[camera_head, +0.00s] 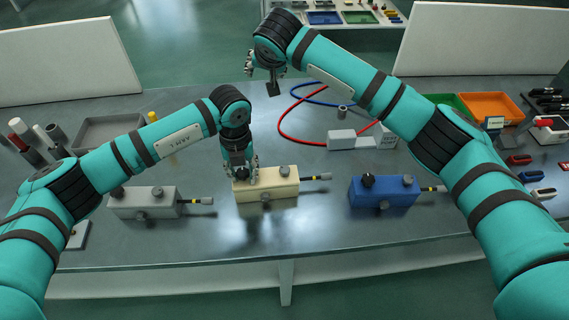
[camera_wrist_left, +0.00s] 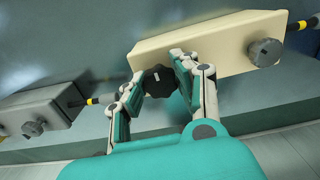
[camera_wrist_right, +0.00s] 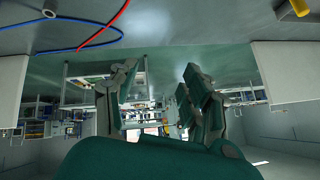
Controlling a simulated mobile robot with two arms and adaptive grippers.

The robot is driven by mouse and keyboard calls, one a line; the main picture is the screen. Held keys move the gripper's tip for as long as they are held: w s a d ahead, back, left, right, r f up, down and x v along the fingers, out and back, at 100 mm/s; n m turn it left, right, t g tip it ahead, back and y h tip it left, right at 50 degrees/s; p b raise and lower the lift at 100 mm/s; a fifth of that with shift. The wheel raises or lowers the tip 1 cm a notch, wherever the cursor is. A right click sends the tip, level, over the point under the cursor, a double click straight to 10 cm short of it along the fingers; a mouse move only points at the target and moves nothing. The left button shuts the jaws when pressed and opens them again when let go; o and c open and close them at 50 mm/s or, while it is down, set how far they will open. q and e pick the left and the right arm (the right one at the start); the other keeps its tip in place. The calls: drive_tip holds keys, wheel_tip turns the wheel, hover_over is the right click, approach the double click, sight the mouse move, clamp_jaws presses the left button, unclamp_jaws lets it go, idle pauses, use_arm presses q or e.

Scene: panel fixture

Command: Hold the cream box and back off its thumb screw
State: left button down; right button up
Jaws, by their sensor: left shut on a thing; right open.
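The cream box (camera_head: 268,190) stands on the bench between a grey box and a blue box. It has a black knob (camera_wrist_left: 158,80) near its left end, a grey knob (camera_head: 284,170) near its right end, and a yellow-and-black rod out of its right side. Which knob is the thumb screw I cannot tell for sure. My left gripper (camera_head: 246,172) is shut on the black knob; its fingers (camera_wrist_left: 157,72) sit either side of it in the left wrist view. My right gripper (camera_head: 262,78) is open and empty, raised beyond the bench's far side, away from the cream box.
The grey box (camera_head: 145,205) stands left and the blue box (camera_head: 382,194) right, each with knobs and a rod. Red (camera_head: 300,141) and blue hoses lie behind. A grey tray (camera_head: 105,130), an orange tray (camera_head: 490,106) and white panels stand farther back.

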drive_tip(key=s+d+f+m+g+h, duration=0.1)
drive_tip(key=s+d+f+g, duration=0.1)
drive_tip(key=s+f+g, duration=0.45)
drive_tip(key=g, duration=0.2)
approach(285, 169)
drive_tip(key=shift+m+h, duration=0.4)
drive_tip(key=f, duration=0.8)
drive_tip(key=shift+s+a+f, duration=0.1)
drive_tip(key=shift+a+f, duration=0.2)
drive_tip(key=shift+a, duration=0.1)
clamp_jaws()
